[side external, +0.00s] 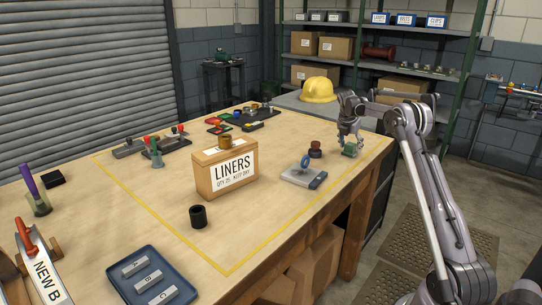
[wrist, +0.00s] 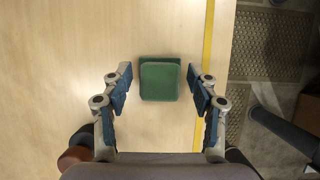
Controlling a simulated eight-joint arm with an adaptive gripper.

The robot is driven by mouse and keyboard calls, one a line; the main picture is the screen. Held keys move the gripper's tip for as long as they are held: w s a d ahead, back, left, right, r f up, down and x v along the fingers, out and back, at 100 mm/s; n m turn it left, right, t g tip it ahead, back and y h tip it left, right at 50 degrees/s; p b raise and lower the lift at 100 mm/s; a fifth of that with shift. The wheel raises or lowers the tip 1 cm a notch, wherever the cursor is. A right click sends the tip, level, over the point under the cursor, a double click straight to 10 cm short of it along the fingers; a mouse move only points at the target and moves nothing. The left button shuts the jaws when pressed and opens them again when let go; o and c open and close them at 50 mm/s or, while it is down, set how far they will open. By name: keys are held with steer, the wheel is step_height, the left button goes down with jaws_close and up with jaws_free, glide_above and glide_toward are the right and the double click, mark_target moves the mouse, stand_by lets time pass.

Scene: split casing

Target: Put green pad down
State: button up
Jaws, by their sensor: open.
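The green pad (wrist: 160,82) lies flat on the wooden table between my open fingers in the wrist view. A gap shows on each side of it, so my gripper (wrist: 161,88) is not touching it there. In the side view the green pad (side external: 349,150) sits near the table's right end, inside the yellow line. My gripper (side external: 350,136) points down just above and around it. A darker green edge shows behind the pad's top face in the wrist view; I cannot tell whether it is a second layer.
A dark brown round part (side external: 315,150) stands just left of the pad. The LINERS box (side external: 226,170) stands mid-table. The yellow line (wrist: 208,50) and table edge are close on the right.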

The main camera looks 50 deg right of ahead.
steer(key=v, duration=1.2)
steer(key=w+a+r+m+t, duration=0.1)
steer(key=a+r+m, duration=0.1)
steer(key=a, duration=0.5)
steer(key=w+a+r+m+t, duration=0.1)
steer(key=a+r+m, duration=0.1)
steer(key=a, duration=0.5)
steer(key=s+a+m+t+y, duration=0.1)
steer(key=s+a+m, duration=0.1)
steer(key=a, duration=0.6)
steer(key=s+a+m+t, duration=0.1)
steer(key=a+m, duration=0.2)
steer(key=a, duration=0.4)
steer(key=s+a+f+m+t+y, duration=0.1)
steer(key=s+a+f+m+y, duration=0.1)
steer(key=s+a+f+m, duration=0.2)
steer(key=s+a+f+m+t+y, duration=0.1)
steer(key=s+a+f+m, duration=0.4)
steer(key=s+a, duration=0.5)
steer(key=a+t, duration=0.1)
steer(key=a, duration=0.4)
steer(key=shift+s+a+f+y, duration=0.15)
steer(key=shift+a+f+y, duration=0.05)
steer(key=shift+a+y, duration=0.2)
